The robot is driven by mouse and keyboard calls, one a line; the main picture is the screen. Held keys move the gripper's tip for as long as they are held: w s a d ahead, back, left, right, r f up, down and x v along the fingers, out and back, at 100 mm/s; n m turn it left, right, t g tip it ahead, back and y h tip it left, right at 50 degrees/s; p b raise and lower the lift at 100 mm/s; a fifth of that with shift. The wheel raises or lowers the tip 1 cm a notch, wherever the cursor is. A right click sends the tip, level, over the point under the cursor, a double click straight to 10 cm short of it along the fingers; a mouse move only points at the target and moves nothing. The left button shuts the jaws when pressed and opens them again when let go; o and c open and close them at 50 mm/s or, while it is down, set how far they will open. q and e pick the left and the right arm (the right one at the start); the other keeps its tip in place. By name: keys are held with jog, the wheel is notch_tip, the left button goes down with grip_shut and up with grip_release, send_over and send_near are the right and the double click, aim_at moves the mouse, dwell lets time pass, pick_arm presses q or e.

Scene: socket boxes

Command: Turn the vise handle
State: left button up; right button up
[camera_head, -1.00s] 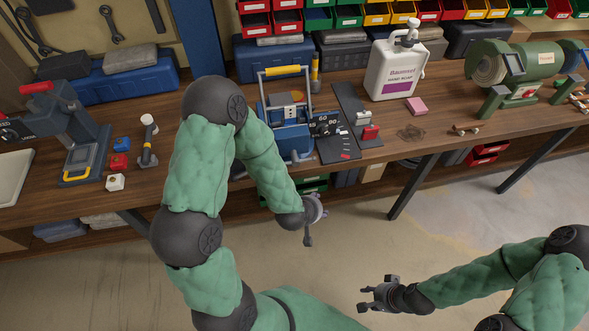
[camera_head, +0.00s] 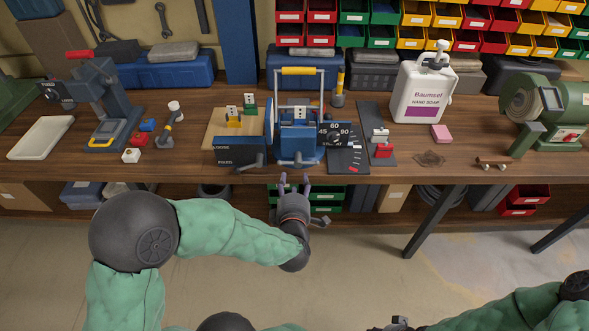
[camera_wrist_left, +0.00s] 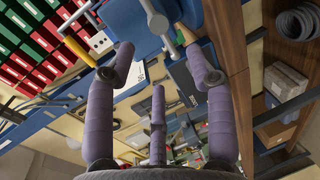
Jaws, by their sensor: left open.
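The blue vise (camera_head: 297,143) stands at the bench's front edge in the head view. Its grey handle (camera_head: 300,160) is a thin bar low on its front. In the left wrist view the grey bar with a round hub (camera_wrist_left: 158,24) appears beyond the fingertips, beside the blue body. My left gripper (camera_head: 295,181) is open and empty, just in front of and below the vise, fingers pointing at it. Its spread fingers also show in the wrist view (camera_wrist_left: 158,62), apart from the handle. My right gripper (camera_head: 397,324) is mostly cut off at the bottom edge.
A dial plate (camera_head: 346,158) and a grey plate with a red block (camera_head: 383,150) lie right of the vise. A dark blue box (camera_head: 233,157) and wooden board stand left. A soap bottle (camera_head: 422,95) stands further right. The floor before the bench is clear.

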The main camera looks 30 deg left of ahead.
aim_at(294, 163)
pick_arm(q)
jog(key=b+x, duration=0.3)
jog(key=x, duration=0.6)
jog(key=shift+a, duration=0.3)
jog(key=shift+w+a+b, duration=0.35)
jog(key=shift+w, duration=0.25)
jog(key=shift+c, duration=0.3)
jog(key=c, duration=1)
